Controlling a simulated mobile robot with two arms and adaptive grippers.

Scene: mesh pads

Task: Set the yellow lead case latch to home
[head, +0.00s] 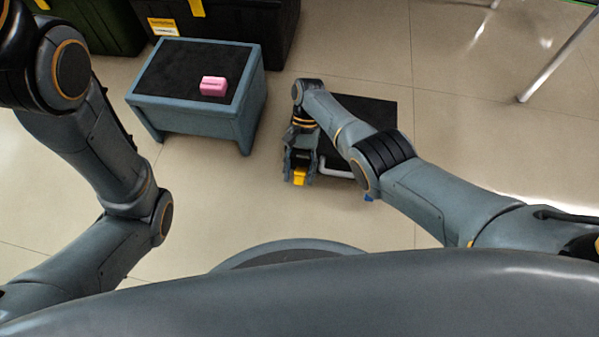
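A small yellow block (300,176), which looks like the yellow lead case, is between the fingertips of my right gripper (300,171). The fingers stand close on both its sides and appear shut on it. The gripper points down by the left edge of a black mesh pad (375,104) on the floor. Whether the yellow block touches the floor cannot be told. No latch detail is readable. My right forearm hides much of the pad. My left arm is at the left, and its gripper is not in view.
A grey-blue stool (195,122) with a black top stands at the upper left, carrying a pink block (213,86). Dark bins (235,28) stand behind it. A white bar (335,171) lies by the pad's front edge. A metal leg (545,70) is at upper right. Open floor lies between.

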